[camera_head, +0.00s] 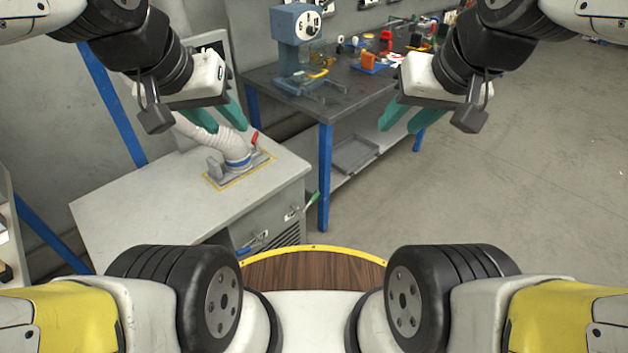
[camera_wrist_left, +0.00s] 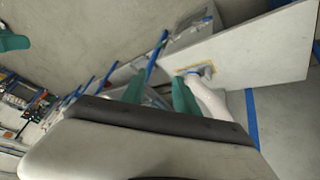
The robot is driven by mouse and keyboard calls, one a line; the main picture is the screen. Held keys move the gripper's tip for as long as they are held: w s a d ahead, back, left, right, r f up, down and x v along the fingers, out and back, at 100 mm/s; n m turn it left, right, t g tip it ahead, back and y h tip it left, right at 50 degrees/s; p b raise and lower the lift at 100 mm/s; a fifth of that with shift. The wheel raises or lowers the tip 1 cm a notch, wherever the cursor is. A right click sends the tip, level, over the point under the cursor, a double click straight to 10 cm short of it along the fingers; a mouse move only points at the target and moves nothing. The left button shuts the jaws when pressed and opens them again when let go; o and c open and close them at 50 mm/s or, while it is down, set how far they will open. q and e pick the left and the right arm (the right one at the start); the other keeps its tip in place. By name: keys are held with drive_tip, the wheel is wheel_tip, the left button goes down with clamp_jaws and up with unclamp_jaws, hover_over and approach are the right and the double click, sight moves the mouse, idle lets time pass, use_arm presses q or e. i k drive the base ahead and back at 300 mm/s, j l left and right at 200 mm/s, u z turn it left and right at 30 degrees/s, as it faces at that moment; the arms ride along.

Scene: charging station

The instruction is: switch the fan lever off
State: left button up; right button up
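A small red lever (camera_head: 254,140) stands up on the grey base plate (camera_head: 222,175) where a ribbed white hose (camera_head: 224,142) meets the white cabinet (camera_head: 120,215). A green-handled lever (camera_head: 311,201) and a blue-handled one (camera_head: 245,248) are on the cabinet's front. No label shows which is the fan lever. My left gripper (camera_head: 223,119) is open and empty, above the hose and base in the head view. In the left wrist view its teal fingers (camera_wrist_left: 159,80) are apart, with the hose (camera_wrist_left: 208,100) partly behind them. My right gripper (camera_head: 402,127) is open and empty, to the right.
A dark workbench (camera_head: 345,100) with blue legs stands behind the cabinet. It carries a blue press-like machine (camera_head: 296,40) and several tools. A grey tray (camera_head: 355,153) lies on its lower shelf. Open floor (camera_head: 500,190) lies to the right.

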sight(301, 214)
drive_tip(key=i+l+u, duration=0.15)
drive_tip(key=l+u, duration=0.15)
drive_tip(key=l, duration=0.7)
drive_tip(key=l+u, duration=0.35)
drive_tip(key=l, duration=0.7)
drive_tip(key=k+l+u, duration=0.1)
drive_tip(key=l+u, duration=0.2)
drive_tip(key=l, duration=0.7)
drive_tip(key=i, duration=0.5)
